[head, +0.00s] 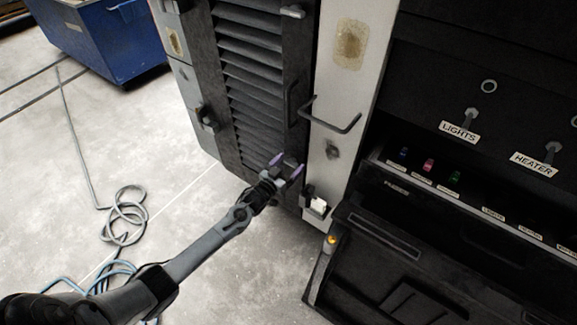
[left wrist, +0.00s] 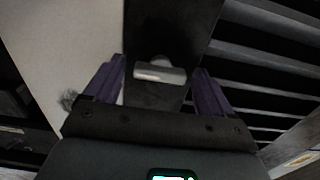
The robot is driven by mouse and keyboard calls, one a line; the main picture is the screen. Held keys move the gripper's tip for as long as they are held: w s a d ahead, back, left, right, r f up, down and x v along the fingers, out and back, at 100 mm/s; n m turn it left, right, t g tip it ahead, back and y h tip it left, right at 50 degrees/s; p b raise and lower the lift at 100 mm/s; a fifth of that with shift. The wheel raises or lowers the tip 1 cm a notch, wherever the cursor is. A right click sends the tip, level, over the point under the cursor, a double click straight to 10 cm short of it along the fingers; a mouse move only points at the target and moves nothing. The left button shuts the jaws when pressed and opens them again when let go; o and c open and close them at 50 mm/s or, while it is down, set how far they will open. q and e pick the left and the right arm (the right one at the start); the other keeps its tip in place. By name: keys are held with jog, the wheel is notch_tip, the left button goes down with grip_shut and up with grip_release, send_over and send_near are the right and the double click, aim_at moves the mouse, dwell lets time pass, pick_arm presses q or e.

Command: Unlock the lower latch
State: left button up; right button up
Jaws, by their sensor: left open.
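The lower latch (left wrist: 160,72), a small light grey handle on the dark frame of the louvred door, shows in the left wrist view. My left gripper (head: 287,165) is at the lower right part of that door (head: 250,75) in the head view. Its purple fingers are open. In the left wrist view the left gripper (left wrist: 159,68) has one finger on each side of the latch, with gaps between; I cannot tell how deep the fingers reach. In the head view the gripper hides the latch. A similar upper latch (head: 292,11) sits at the door's top. My right gripper is not in view.
A bar handle (head: 335,125) sticks out from the white post (head: 345,80) right of the door. A small white-topped bracket (head: 318,205) is just below right of the gripper. A dark switch panel (head: 480,190) stands further right. Hose coils (head: 125,215) lie on the floor at left.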

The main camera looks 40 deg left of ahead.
pick_arm(q)
jog(key=c, duration=1.1)
jog(key=shift+o, duration=0.2)
jog(key=shift+m, duration=0.3)
jog(key=m+p, duration=0.1)
jog(key=m, duration=0.2)
jog(key=shift+m, duration=0.3)
jog(key=m, duration=0.4)
jog(key=shift+d+m+p, duration=0.1)
jog(key=shift+m+p, duration=0.2)
jog(key=shift+p, duration=0.1)
jog(key=m, duration=0.4)
jog(key=shift+p, duration=0.3)
jog(key=m, duration=0.5)
jog(key=shift+f, duration=0.15)
